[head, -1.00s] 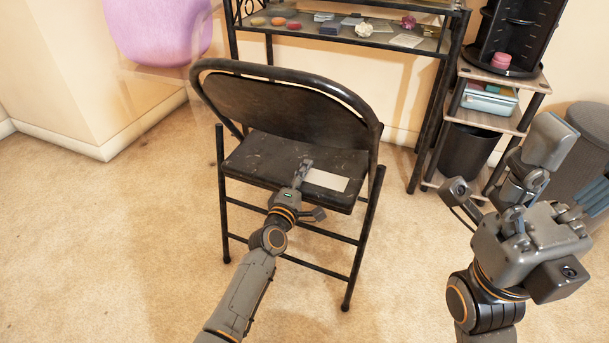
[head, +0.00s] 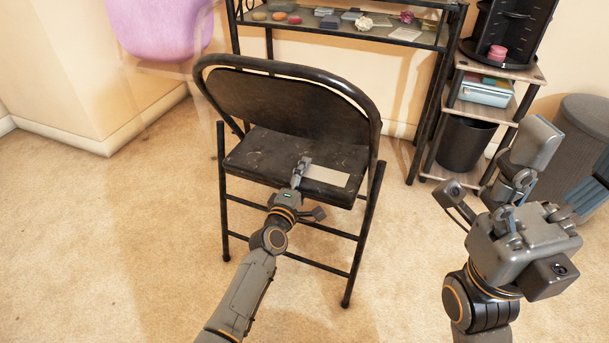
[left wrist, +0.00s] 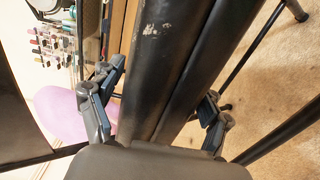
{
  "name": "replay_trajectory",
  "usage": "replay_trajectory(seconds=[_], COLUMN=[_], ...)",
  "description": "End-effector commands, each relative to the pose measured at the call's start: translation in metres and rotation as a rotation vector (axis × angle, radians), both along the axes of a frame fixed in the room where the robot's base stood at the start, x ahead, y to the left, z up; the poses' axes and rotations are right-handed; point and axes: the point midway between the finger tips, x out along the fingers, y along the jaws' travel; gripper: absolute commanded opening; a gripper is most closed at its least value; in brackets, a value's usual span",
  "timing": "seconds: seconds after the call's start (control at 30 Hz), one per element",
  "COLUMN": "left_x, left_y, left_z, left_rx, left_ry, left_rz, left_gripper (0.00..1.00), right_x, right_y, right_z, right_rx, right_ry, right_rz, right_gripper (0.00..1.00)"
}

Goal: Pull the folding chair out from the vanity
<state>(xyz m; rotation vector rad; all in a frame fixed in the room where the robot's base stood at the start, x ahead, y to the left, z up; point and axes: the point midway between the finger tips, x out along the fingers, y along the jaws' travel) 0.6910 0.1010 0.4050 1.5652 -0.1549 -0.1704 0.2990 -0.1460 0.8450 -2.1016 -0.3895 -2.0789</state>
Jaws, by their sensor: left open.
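A shelf stand (head: 497,118) with a black bin (head: 465,143) is right of the vanity, and a grey bin (head: 580,140) stands farther right. A pink chair (head: 160,28) is at upper left. Carpet left of and behind the folding chair is clear.

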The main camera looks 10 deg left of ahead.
Motion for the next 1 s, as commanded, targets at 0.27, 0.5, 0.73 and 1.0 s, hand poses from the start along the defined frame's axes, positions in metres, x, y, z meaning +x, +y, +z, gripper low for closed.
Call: replay_trajectory(seconds=[0.27,0.5,0.73,1.0], left_x=[-0.001,-0.031,-0.08,-0.114], left_y=[0.0,0.007,0.017,0.025], left_z=[0.004,0.003,0.002,0.002], left_rx=[-0.001,-0.003,-0.001,0.0], left_ry=[-0.007,-0.005,-0.003,-0.003], left_rz=[0.001,0.002,0.001,0.001], left_gripper=[0.78,0.78,0.78,0.78], right_x=[-0.002,-0.002,-0.002,-0.002], right_y=[-0.001,-0.001,0.0,0.0], right_z=[0.003,0.003,0.002,0.002], right_rx=[0.002,0.002,0.002,0.001], right_ry=[-0.014,-0.01,-0.009,-0.008], right_rz=[-0.001,0.0,0.0,0.001], right_gripper=[0.74,0.74,0.74,0.74])
